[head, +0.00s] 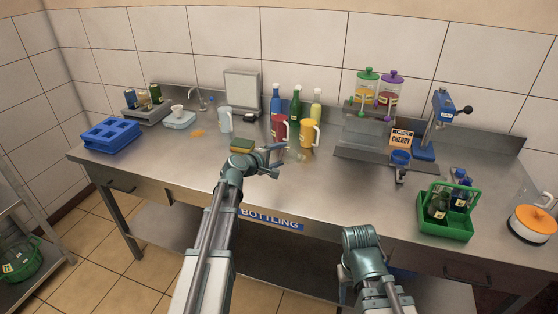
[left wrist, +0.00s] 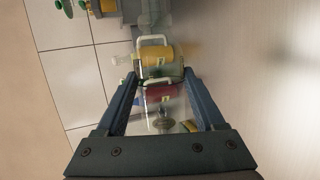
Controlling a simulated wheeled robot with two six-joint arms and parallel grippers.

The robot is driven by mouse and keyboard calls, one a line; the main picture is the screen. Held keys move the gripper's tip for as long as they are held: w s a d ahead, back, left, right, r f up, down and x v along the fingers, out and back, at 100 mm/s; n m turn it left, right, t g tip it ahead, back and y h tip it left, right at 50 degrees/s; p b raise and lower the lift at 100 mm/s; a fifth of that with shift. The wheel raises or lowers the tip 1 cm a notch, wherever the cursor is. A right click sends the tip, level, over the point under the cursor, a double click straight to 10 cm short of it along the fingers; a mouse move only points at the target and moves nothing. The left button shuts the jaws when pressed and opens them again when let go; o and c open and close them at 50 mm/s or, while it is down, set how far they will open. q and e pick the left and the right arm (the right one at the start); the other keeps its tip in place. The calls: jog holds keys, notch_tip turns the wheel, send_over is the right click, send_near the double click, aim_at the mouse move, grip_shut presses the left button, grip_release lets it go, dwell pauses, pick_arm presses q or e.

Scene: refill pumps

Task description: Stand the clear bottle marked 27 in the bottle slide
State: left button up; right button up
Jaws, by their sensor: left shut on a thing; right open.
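My left gripper (head: 279,160) is above the middle of the table, just in front of the red and yellow mugs. It is shut on a clear bottle (head: 297,156), faint and see-through in the head view. In the left wrist view, the bottle (left wrist: 158,106) lies between the fingers (left wrist: 160,76), with the mugs showing through and beyond it. I cannot read its number. The bottle slide appears to be the grey track (head: 350,153) with a blue round holder (head: 400,157), right of the gripper, below the dispensers. My right arm shows at the front, but its gripper is not visible.
Red mug (head: 279,129) and yellow mug (head: 307,133) stand close beyond the gripper. A yellow-green sponge (head: 242,145) lies beside it. A blue lever press (head: 440,115), CHERRY sign (head: 401,139) and green bottle crate (head: 446,229) are to the right. Table front centre is clear.

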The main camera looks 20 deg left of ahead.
aim_at(279, 185)
pick_arm(q)
jog(key=shift+n, duration=0.3)
jog(key=shift+f, duration=0.15)
notch_tip(279, 185, down, 9)
jog(key=b, duration=0.9)
jog(key=shift+s+d+f+b, duration=0.1)
jog(key=shift+s+b, duration=0.15)
jog(key=shift+b, duration=0.1)
jog(key=o, duration=1.5)
jog(key=shift+s, duration=0.45)
jog(key=p+v, duration=0.1)
jog(key=v, duration=0.3)
jog(key=p+v, duration=0.2)
jog(key=v, duration=0.2)
jog(key=p+v, duration=0.1)
jog(key=v, duration=0.4)
jog(key=shift+w+r+p, duration=0.15)
jog(key=shift+r+p, duration=0.15)
jog(key=shift+r, duration=0.1)
jog(key=shift+a, duration=0.2)
